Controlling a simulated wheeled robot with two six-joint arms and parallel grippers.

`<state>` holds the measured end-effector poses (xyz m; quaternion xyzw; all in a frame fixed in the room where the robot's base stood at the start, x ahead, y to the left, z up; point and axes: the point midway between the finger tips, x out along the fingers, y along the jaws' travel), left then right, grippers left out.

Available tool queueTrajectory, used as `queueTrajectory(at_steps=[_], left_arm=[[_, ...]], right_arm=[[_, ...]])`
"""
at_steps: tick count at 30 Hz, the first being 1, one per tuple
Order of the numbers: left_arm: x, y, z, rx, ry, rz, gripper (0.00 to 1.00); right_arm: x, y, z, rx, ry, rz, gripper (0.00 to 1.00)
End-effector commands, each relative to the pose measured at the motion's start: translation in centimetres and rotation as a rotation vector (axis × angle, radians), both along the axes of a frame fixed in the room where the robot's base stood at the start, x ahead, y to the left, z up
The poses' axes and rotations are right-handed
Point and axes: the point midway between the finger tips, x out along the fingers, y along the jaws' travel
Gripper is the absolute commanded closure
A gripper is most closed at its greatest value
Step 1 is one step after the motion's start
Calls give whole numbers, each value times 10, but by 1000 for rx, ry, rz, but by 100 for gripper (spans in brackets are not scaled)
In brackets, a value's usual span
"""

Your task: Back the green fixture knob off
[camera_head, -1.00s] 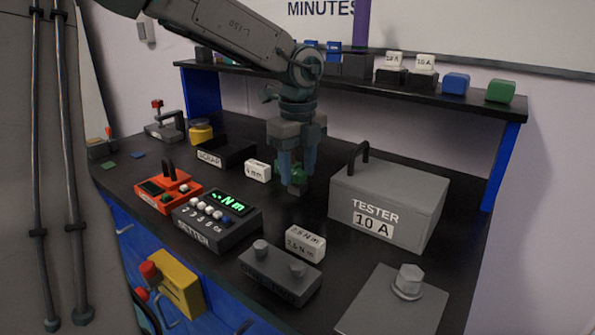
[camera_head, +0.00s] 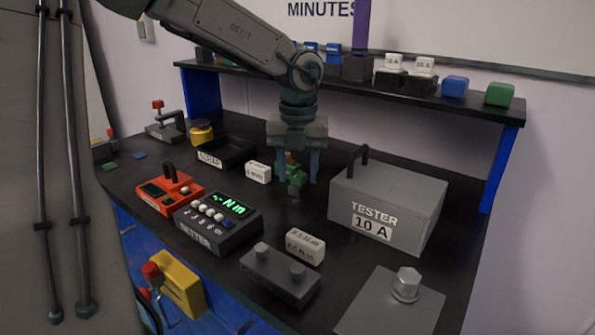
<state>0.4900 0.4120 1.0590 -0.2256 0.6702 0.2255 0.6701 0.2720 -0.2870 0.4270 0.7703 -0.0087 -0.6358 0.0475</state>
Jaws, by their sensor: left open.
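The green fixture knob (camera_head: 296,174) stands on the dark bench top left of the tester box, with a small brownish part above it and a dark part below. My left gripper (camera_head: 298,180) points straight down over it. Its two blue-grey fingers are open, one on each side of the knob, with visible gaps between them and the green. The gripper body hides what lies behind the knob's top. My right gripper is not in view.
The grey tester box (camera_head: 387,205) stands close to the right. White blocks (camera_head: 258,172) (camera_head: 305,246), the setter box (camera_head: 218,223) and a red-orange meter (camera_head: 169,191) lie left and in front. The scrap tray (camera_head: 226,153) is behind left. A shelf (camera_head: 440,100) spans the back.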

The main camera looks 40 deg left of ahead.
Motion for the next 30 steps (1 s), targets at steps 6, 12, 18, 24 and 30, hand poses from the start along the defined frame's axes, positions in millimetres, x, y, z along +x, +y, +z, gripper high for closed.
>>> queueTrajectory(at_steps=[6,12,18,24,30], left_arm=[[0,0,0,0,0,-18,54],[0,0,0,0,0,-16,88],[0,0,-5,0,-1,40,92],[0,0,0,0,-1,277,92],[0,0,0,-1,-1,388,92]], right_arm=[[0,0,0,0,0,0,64],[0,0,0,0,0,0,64],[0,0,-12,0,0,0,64],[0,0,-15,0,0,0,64],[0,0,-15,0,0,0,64]])
